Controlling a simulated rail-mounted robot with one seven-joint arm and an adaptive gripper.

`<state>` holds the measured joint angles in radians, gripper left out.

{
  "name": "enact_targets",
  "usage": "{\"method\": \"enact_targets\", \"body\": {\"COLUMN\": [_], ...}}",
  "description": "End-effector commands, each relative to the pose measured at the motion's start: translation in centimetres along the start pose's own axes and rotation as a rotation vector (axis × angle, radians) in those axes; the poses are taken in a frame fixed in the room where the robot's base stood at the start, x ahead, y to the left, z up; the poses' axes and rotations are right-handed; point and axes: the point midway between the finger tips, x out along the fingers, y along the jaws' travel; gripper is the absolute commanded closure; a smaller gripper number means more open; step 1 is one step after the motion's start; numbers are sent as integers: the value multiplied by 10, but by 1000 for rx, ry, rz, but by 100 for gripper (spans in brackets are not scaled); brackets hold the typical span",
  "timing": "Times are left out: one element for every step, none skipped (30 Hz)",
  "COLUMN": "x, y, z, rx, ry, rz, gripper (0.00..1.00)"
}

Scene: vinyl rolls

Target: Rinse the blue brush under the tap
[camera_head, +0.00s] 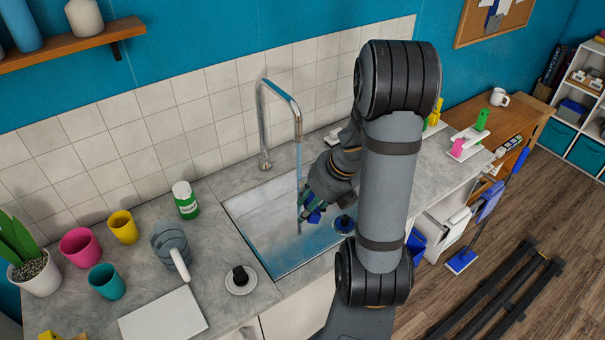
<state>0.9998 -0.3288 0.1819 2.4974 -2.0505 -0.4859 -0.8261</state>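The tap (297,107) is a tall chrome spout standing behind the sink (262,238). A thin bluish stream of water (299,180) falls from it into the basin. My gripper (311,203) is low over the sink, just right of the stream. A small blue piece (314,216), seemingly the blue brush, shows at its fingertips, and the fingers look closed around it. The fingers and my arm hide most of it. I cannot tell for sure whether the water touches the brush.
A dark round item with a blue rim (344,224) is just right of my gripper. A black item on a white saucer (241,280) lies left of the sink. My arm covers the sink's right side.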

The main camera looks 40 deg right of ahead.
Motion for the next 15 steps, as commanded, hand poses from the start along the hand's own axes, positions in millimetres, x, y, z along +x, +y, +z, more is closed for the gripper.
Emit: {"method": "enact_targets", "body": {"x": [-7,-9,-12,-14,-16,-19,-21,-22,-23,-26,-28,-30,-32,-34,-36], "y": [2,2,3,3,4,4,5,5,5,6,6,7,8,8,9], "z": [-2,-3,-5,-6,-8,-10,-11,-12,-14,-15,-16,-18,-19,-21,-22], "rx": [0,0,0,1,1,1,1,-1,-3,-4,-4,-4,-4,-3,-3], "ry": [0,-1,-1,0,0,0,-1,-2,-3,-3,-3,-3,-3,-3,-1], "rz": [0,0,0,0,0,0,0,0,1,1,1,1,1,2,1], "gripper": [94,94,94,94,94,94,94,94,94,94,94,94,94,94,94]}}
